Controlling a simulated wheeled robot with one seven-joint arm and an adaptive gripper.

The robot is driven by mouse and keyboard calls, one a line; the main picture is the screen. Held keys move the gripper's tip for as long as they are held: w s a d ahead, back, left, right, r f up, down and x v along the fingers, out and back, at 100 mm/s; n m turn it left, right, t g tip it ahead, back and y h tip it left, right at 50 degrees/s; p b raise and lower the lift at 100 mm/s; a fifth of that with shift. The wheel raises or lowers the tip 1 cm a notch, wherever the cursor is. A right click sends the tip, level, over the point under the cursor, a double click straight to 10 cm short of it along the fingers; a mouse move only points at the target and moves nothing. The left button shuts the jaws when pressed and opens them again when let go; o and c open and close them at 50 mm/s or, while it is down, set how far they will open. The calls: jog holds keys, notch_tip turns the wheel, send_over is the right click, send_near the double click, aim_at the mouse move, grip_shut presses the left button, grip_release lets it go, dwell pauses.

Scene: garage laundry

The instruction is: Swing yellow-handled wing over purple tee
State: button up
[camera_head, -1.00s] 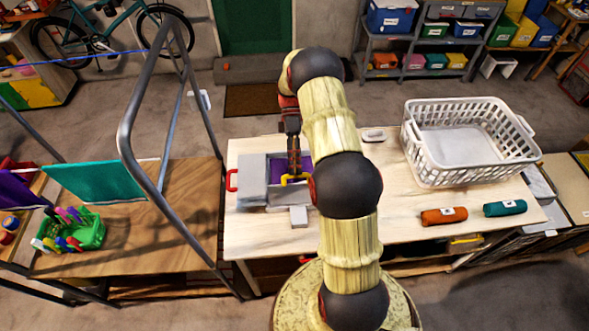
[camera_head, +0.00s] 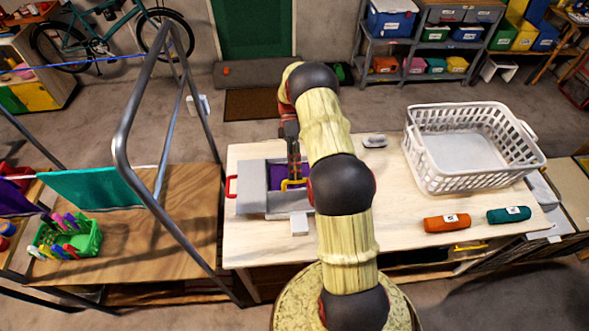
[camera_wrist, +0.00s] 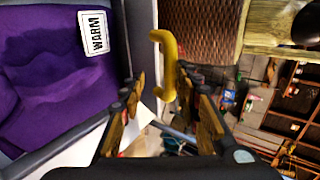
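The purple tee (camera_head: 277,177) lies on the grey folding board (camera_head: 252,187), partly hidden by my arm. In the wrist view the purple cloth (camera_wrist: 45,85) carries a white "WARM" label. The yellow handle (camera_head: 293,184) is at the board's front right; it also shows in the wrist view (camera_wrist: 166,60), beside the board's grey edge. Much of the wing it belongs to is hidden by my arm in the head view. My gripper (camera_wrist: 160,100) is at the handle, with its fingers apart and the handle's near end between them. Contact cannot be told.
A red handle (camera_head: 231,186) is on the board's left. A white block (camera_head: 299,223) lies in front. A white basket (camera_head: 425,176), orange roll (camera_head: 447,222) and teal roll (camera_head: 508,215) are at right. A metal rack (camera_head: 124,135) stands left.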

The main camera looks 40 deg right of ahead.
jog(key=o, duration=0.8)
jog(key=shift+s+a+f, duration=0.2)
jog(key=shift+s+f, duration=0.1)
jog(key=shift+f, duration=0.25)
jog(key=shift+s+a+f, duration=0.15)
jog(key=shift+s+f, duration=0.1)
jog(key=shift+f, duration=0.25)
jog(key=shift+c, duration=0.3)
jog(key=shift+w+d+r, duration=0.15)
jog(key=shift+r, duration=0.05)
jog(key=shift+c, duration=0.6)
jog(key=shift+w+d+r, duration=0.15)
jog(key=shift+w, duration=0.1)
jog(key=shift+c, duration=0.7)
jog(key=v, duration=0.8)
jog(key=shift+w+d+r, duration=0.15)
jog(key=shift+w+r, duration=0.05)
jog(key=shift+w, duration=0.1)
jog(key=shift+c, duration=1.4)
jog(key=shift+v, duration=1.4)
jog(key=shift+r, duration=0.1)
